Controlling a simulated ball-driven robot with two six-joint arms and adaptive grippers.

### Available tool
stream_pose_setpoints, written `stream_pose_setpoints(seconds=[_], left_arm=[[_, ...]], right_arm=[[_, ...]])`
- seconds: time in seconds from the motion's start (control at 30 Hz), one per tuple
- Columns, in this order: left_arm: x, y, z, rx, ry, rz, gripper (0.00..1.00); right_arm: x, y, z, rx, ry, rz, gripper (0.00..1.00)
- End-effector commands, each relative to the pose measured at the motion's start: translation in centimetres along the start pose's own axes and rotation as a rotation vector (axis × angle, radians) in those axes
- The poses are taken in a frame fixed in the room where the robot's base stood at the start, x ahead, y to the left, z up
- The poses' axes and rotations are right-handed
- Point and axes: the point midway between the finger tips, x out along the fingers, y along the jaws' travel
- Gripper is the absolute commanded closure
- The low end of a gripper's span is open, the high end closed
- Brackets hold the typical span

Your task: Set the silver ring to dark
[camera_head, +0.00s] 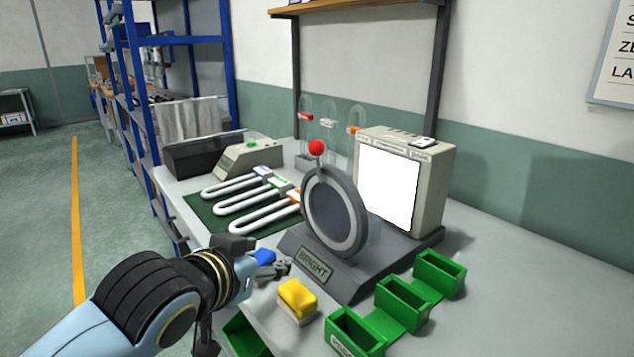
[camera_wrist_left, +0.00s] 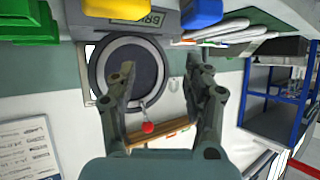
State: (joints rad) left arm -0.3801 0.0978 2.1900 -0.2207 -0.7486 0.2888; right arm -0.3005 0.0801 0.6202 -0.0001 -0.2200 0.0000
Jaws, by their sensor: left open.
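The silver ring (camera_head: 309,213) stands upright around a dark grey disc on a grey base. A short lever with a red ball (camera_head: 317,148) sticks up from the top of the ring. A plate (camera_head: 313,265) on the base reads BRIGHT. My left gripper (camera_head: 276,267) is in front of the base, lower left of the ring, and apart from the red ball. In the left wrist view, which looks upside down, the left gripper (camera_wrist_left: 160,68) is open and empty, with the ring (camera_wrist_left: 95,72) beyond its fingers and the red ball (camera_wrist_left: 148,127) between them. My right gripper is not in view.
A yellow block (camera_head: 297,295) and a blue block (camera_head: 264,257) sit near the left gripper. Green bins (camera_head: 398,301) stand at the front right. A lit white panel (camera_head: 388,187) is behind the ring. Bent white tubes (camera_head: 255,212) lie on a green mat at left.

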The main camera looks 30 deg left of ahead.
Motion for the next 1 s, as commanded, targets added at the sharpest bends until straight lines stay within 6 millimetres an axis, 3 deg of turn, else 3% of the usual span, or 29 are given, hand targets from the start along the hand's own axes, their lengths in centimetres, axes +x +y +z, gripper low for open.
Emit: stream_pose_setpoints(seconds=[0.03, 0.1, 0.2, 0.3, 0.47, 0.8, 1.0], left_arm=[[0.1, 0.2, -3.1, -0.02, 0.099, 0.007, 0.49], [-0.2, 0.6, -7.0, -0.046, 0.235, 0.022, 0.49], [-1.0, 1.1, -11.3, -0.073, 0.388, 0.051, 0.49], [-1.5, 1.5, -13.4, -0.084, 0.468, 0.071, 0.49], [-0.4, 1.7, -14.8, -0.086, 0.49, 0.077, 0.49], [5.4, 2.0, -17.8, -0.086, 0.485, 0.076, 0.49], [7.4, 2.1, -18.7, -0.086, 0.484, 0.076, 0.49]], right_arm=[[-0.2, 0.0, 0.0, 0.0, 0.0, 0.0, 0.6], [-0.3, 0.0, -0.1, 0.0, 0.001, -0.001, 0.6], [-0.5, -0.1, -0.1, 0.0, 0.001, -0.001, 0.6], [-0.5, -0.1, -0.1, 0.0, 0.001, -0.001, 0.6], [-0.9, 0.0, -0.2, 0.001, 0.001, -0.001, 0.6], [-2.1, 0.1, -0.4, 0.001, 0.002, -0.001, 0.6], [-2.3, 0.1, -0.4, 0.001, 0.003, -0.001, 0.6]])
